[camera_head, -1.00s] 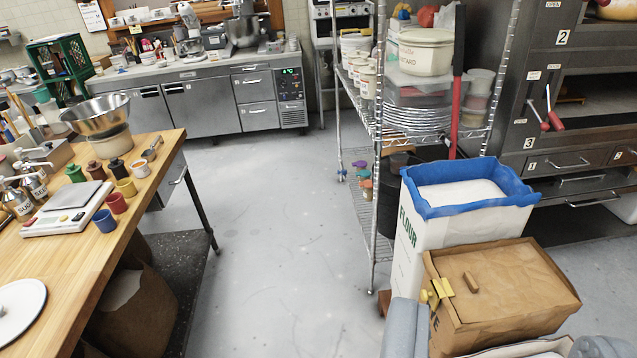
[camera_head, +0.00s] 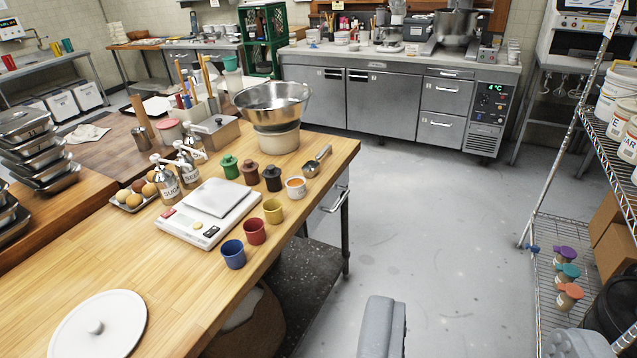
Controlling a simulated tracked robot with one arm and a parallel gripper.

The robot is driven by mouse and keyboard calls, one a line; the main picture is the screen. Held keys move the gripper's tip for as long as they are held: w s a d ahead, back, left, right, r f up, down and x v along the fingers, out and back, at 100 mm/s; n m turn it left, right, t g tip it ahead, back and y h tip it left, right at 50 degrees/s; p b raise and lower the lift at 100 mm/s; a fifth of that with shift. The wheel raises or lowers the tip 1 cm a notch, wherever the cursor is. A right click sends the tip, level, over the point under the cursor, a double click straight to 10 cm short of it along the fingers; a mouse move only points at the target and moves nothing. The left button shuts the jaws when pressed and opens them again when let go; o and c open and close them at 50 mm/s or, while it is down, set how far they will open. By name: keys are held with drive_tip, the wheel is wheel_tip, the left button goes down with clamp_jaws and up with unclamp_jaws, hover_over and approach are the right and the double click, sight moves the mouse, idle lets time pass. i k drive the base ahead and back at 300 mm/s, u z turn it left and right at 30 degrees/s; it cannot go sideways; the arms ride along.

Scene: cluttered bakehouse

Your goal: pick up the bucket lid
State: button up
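A round white lid (camera_head: 122,318) with a small knob lies flat on the wooden worktable, at the lower left of the view near the table's front; it looks like the bucket lid. Its whole outline is nearly in view, cut slightly at the bottom edge. My gripper (camera_head: 480,335) shows at the bottom right, its two grey fingers wide apart with nothing between them. It is over the floor, well to the right of the lid and not touching it.
The worktable (camera_head: 190,280) holds a white scale (camera_head: 207,214), several coloured cups, dispensers and a steel bowl (camera_head: 273,103) on a cream container. A wire shelf (camera_head: 560,295) stands at the right. Grey floor between them is clear.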

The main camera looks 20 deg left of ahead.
sight(109, 324)
drive_tip(key=u, duration=0.45)
drive_tip(key=i, duration=1.05)
drive_tip(key=u, duration=0.4)
drive_tip(key=k, duration=0.95)
drive_tip(key=u, duration=0.2)
drive_tip(key=i, duration=0.95)
drive_tip(key=z, duration=0.1)
